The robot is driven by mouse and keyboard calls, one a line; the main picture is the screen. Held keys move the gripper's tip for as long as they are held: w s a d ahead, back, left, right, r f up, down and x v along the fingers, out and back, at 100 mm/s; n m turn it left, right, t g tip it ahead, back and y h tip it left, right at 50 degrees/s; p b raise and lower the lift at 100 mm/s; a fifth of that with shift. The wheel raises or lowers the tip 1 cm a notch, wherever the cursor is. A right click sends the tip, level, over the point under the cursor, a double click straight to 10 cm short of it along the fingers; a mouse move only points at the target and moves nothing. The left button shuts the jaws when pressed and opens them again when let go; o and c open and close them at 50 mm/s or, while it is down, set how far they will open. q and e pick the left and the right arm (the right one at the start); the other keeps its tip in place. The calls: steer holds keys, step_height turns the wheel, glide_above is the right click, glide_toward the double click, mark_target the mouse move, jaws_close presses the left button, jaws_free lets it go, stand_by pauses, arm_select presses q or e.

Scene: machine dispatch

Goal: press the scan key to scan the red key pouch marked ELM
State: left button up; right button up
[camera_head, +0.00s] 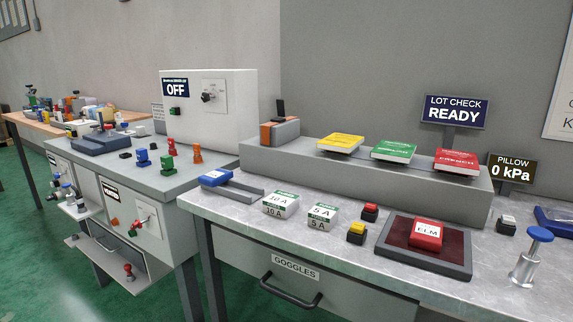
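The red pouch (427,232) with a white label reading ELM lies on the dark red pad of a grey-rimmed tray (462,271) on the right bench. Left of the tray are a red-topped push key (370,211) and a yellow-topped push key (357,231). A dark key with a pale top (507,224) stands right of the tray. Their markings are too small to read, so I cannot tell which is the scan key. The LOT CHECK sign (455,112) behind reads READY. Neither gripper is in view.
Yellow, green and red packs (394,151) lie on a raised grey ledge (380,180). White fuse boxes (281,204) stand at the bench's front. A blue-topped plunger (533,252) stands at right. A PILLOW display (513,167) reads 0 kPa. A GOGGLES drawer (297,268) is below.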

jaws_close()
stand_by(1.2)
